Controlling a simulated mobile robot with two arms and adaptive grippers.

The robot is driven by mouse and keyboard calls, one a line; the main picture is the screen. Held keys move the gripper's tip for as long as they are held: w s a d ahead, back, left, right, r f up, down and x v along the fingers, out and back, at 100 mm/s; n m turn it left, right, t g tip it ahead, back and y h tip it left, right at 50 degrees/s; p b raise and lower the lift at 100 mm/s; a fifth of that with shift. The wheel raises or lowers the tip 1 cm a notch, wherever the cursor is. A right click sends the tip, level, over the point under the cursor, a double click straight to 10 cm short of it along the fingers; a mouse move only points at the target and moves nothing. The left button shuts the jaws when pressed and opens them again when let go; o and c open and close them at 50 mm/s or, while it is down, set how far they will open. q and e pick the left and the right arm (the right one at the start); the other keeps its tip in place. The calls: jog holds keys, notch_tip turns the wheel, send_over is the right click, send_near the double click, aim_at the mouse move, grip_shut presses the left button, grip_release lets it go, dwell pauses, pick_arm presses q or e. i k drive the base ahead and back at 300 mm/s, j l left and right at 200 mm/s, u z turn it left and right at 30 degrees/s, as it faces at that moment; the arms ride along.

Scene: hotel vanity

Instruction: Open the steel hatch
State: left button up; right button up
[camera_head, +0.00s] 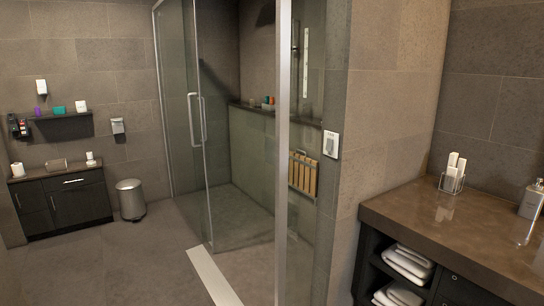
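I cannot make out a steel hatch in the head view. The one clearly metal container is a round grey pedal bin (131,200) with its lid down, standing on the floor beside the dark cabinet at the far left. Neither my left nor my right gripper is in view, so I cannot see where they are or what they hold.
A glass shower enclosure with a vertical door handle (197,119) stands in the middle. A dark cabinet (63,203) is at the left wall. A brown vanity counter (440,225) fills the right. Open floor (120,268) lies at the lower left.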

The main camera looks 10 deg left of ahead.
aim_at(270, 144)
jog(key=i+j+u, duration=0.1)
jog(key=i+u, duration=0.7)
jog(key=i+j+u, duration=0.2)
jog(key=i+u, duration=0.15)
jog(key=i, duration=0.45)
jog(key=i+u, duration=0.3)
jog(key=i, duration=0.45)
jog(key=i+z, duration=0.3)
jog(key=i, duration=0.25)
jog(key=i+j+z, duration=0.1)
jog(key=i+z, duration=0.2)
jog(key=i, duration=0.25)
jog(key=i+j+z, duration=0.2)
jog(key=i+z, duration=0.15)
jog(key=i, duration=0.2)
jog(key=i+z, duration=0.6)
jog(key=z, duration=0.2)
jog(key=i+j+z, duration=0.15)
jog(key=i+z, duration=0.15)
jog(key=z, duration=0.15)
jog(key=i+l, duration=0.1)
jog(key=i, duration=0.35)
jog(key=i+l, duration=0.15)
jog(key=i, duration=0.3)
